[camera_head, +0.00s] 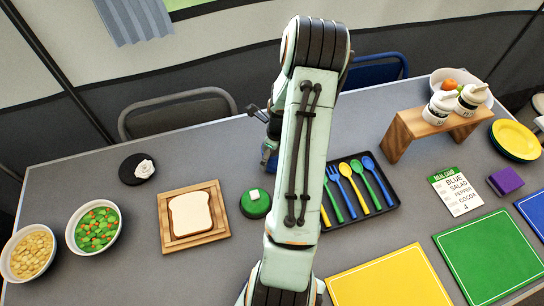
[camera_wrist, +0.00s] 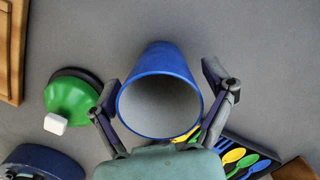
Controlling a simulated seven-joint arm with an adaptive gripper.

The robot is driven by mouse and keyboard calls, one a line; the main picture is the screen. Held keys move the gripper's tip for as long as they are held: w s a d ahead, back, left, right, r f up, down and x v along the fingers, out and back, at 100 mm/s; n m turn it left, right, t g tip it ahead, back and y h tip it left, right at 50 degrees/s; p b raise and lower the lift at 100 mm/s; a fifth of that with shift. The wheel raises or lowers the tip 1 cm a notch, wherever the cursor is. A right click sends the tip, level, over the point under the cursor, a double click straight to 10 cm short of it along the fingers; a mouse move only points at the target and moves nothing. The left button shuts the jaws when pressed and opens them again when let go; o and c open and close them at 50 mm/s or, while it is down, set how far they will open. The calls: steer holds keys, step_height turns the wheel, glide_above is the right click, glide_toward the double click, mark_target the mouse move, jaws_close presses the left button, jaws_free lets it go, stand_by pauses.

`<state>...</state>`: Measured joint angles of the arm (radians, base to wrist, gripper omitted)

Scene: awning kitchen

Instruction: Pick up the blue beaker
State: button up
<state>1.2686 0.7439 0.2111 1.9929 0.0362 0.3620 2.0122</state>
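The blue beaker (camera_wrist: 160,92) is in the middle of the wrist view, its round mouth facing the camera and its inside pale and empty. My gripper (camera_wrist: 165,85) is open, with one finger on each side of the beaker. The left finger is close to the beaker's wall, and I cannot tell if it touches; a gap shows at the right finger. In the head view my arm hides most of this spot. A small blue patch (camera_head: 270,157) shows beside the arm, probably part of the beaker.
A green round object with a white block (camera_head: 255,203) stands close to the beaker. A black tray of coloured cutlery (camera_head: 385,192) lies right of my arm. Bread on a wooden board (camera_head: 168,239) and two bowls (camera_head: 69,240) are left. A wooden stand (camera_head: 396,138) is right.

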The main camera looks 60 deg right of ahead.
steer(key=c, duration=0.8)
steer(key=shift+o, duration=0.2)
